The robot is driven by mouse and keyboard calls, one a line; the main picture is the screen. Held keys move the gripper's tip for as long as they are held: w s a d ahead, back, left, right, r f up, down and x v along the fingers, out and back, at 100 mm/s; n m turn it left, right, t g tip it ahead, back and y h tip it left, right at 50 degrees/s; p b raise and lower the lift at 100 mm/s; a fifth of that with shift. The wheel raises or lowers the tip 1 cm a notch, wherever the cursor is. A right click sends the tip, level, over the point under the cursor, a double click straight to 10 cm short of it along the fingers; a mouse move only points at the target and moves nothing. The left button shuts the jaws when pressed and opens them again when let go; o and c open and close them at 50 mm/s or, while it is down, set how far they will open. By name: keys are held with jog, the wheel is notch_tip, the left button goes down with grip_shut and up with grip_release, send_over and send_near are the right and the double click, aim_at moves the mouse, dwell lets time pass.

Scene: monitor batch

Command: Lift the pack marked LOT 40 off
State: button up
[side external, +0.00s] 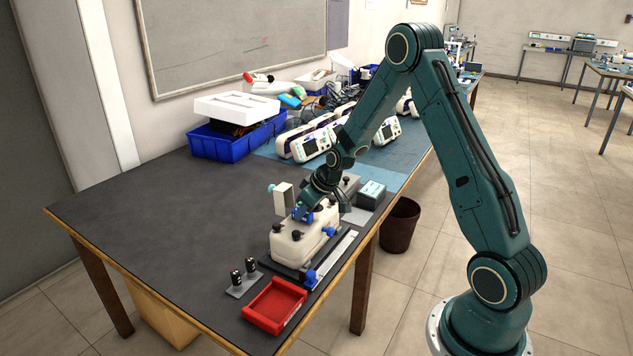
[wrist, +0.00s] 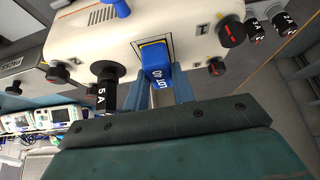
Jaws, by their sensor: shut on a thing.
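The blue pack (wrist: 158,64) shows in the wrist view with white lettering that reads as LOT 40, turned in the picture. It is at a dark-outlined slot in the cream monitor housing (wrist: 185,25); I cannot tell whether it is still seated. My gripper (wrist: 162,88) is shut on the pack, with a finger on each side. In the side external view my gripper (side external: 306,211) is low over the top of the cream housing (side external: 296,246), and the pack is mostly hidden by the fingers.
Black knobs and a black part marked 5 A (wrist: 105,92) stand close to the fingers. A red tray (side external: 274,305) and a grey stand with two black cylinders (side external: 243,283) are in front. The table's left is clear.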

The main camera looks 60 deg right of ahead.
jog(key=shift+r, duration=0.1)
jog(key=shift+r, duration=2.65)
jog(key=shift+r, duration=0.1)
